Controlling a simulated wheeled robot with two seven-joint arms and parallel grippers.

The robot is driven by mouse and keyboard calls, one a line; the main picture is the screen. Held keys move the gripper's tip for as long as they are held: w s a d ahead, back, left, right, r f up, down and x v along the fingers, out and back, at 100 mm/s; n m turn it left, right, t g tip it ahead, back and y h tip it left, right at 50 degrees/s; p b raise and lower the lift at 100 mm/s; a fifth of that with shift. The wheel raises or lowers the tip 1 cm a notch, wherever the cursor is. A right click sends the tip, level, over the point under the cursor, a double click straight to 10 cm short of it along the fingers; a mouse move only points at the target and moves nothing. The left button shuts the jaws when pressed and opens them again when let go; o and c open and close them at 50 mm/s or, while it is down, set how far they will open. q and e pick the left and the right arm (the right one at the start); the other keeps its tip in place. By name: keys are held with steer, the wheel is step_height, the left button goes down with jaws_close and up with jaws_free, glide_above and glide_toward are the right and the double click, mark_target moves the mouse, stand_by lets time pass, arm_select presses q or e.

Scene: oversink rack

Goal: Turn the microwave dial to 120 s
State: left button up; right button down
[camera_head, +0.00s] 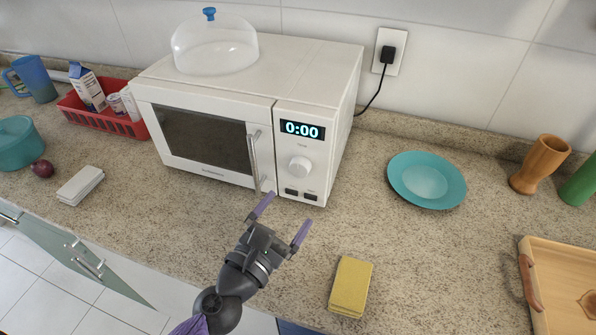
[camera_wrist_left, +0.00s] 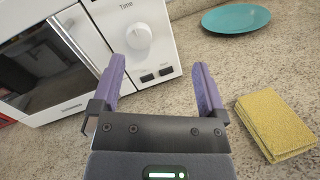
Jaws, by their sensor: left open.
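The white microwave (camera_head: 210,147) stands on the counter with its door shut. Its display (camera_head: 302,130) reads 0:00. The round white dial (camera_head: 300,167) sits below the display, with two dark buttons under it. The dial also shows in the left wrist view (camera_wrist_left: 138,37), ahead of the fingers. My left gripper (camera_head: 283,220) is open and empty, in front of and below the dial, with its purple fingers apart from the microwave. The fingers also show in the left wrist view (camera_wrist_left: 158,82). My right gripper is in neither view.
A yellow sponge (camera_head: 350,286) lies right of my left gripper. A teal plate (camera_head: 427,180) is right of the microwave, and a wooden tray (camera_head: 563,252) is at the far right. A red basket (camera_head: 88,118) stands left. A clear dome (camera_head: 214,45) sits on the microwave.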

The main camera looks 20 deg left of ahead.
mark_target(298, 170)
arm_select(q)
steer(key=w+n+y, duration=0.1)
steer(key=w, duration=0.2)
steer(key=w+a+f+n, duration=0.1)
steer(key=w, duration=0.3)
steer(key=w+n+y, duration=0.1)
steer(key=w+n, duration=0.1)
steer(key=w, duration=0.1)
steer(key=shift+w+a+f+y, duration=0.15)
steer(key=shift+w+y, duration=0.15)
steer(key=shift+w, duration=0.05)
jaws_close()
